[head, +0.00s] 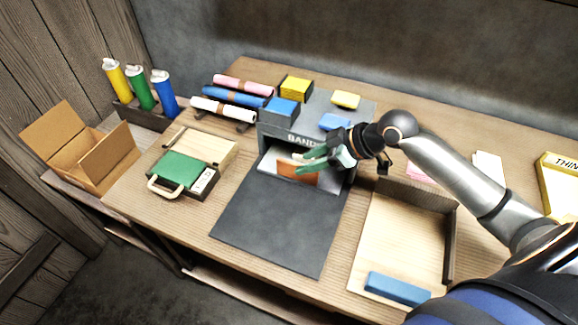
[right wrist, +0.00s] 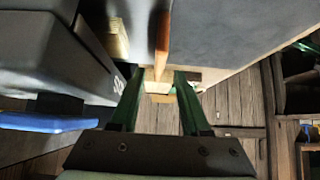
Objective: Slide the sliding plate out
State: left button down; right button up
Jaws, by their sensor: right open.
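A lighter metal plate (head: 268,163) with an upright orange-brown piece (head: 299,174) lies in the opening; I cannot tell which of the two is the sliding plate. My right gripper (head: 305,161) is open, with green fingers beside the orange-brown piece. In the right wrist view, that piece (right wrist: 162,45) lies ahead of the fingers (right wrist: 157,88). Contact cannot be told.
A green case (head: 180,168) and wooden tray stand left, with rolls (head: 235,95) behind. Spray cans (head: 140,88) and a cardboard box (head: 75,140) are further left. A wooden tray (head: 400,235) with a blue block (head: 397,289) is at right. Yellow and blue blocks sit on the machine.

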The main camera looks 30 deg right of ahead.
aim_at(278, 172)
jog(key=x, duration=0.7)
jog(key=shift+w, duration=0.1)
grip_shut()
dwell(1.2)
